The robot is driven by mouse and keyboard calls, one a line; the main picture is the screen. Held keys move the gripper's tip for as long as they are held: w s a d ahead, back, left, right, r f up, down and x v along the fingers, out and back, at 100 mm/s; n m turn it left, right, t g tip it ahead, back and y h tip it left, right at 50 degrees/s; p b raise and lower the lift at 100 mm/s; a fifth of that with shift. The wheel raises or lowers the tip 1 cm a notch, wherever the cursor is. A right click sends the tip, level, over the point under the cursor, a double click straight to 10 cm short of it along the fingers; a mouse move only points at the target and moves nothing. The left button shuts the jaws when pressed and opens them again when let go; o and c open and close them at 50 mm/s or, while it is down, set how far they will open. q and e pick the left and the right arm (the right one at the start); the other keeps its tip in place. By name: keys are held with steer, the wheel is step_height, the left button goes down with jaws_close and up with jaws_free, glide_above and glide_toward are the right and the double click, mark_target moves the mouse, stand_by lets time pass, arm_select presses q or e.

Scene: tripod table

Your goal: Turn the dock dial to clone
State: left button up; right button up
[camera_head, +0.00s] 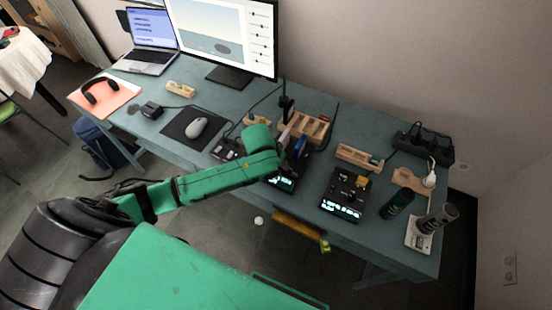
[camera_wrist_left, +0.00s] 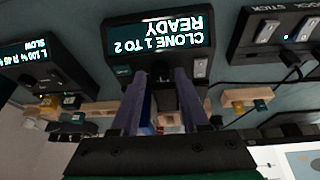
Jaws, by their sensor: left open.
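The dock (camera_head: 281,183) is a dark box with a lit display on the table, partly covered by my left arm in the head view. In the left wrist view, upside down, the display of the dock (camera_wrist_left: 158,45) reads "CLONE 1 TO 2 READY". In the head view the left gripper (camera_head: 297,146) is above the back of the dock. Whether the fingers touch anything is unclear. My right gripper is not in view.
A second box with knobs and a display (camera_head: 346,194) stands right of the dock. A smaller device (camera_head: 227,150), a mouse (camera_head: 197,127) and a monitor (camera_head: 230,35) are to the left. Wooden trays (camera_head: 308,125) stand behind. Bottles (camera_head: 397,204) and a power strip (camera_head: 424,143) are at right.

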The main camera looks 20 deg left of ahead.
arm_select(q)
steer(key=v, duration=1.4)
steer(key=shift+s+r, duration=0.1)
steer(key=s+a+f+g+y, duration=0.1)
steer(key=s+a+f, duration=0.3)
steer(key=s+f, duration=0.7)
steer(key=s+f+g, duration=0.1)
steer(key=s+f, duration=0.1)
steer(key=f, duration=0.9)
steer(key=s+f, duration=0.2)
steer(key=f, duration=0.9)
steer(key=s+a+f+m+g, duration=0.1)
steer(key=s+a+f, duration=0.1)
steer(key=s+f, duration=1.1)
steer(key=s, duration=0.2)
steer(key=shift+s+a+f, duration=0.25)
steer(key=shift+s+a, duration=0.1)
steer(key=shift+a, duration=0.05)
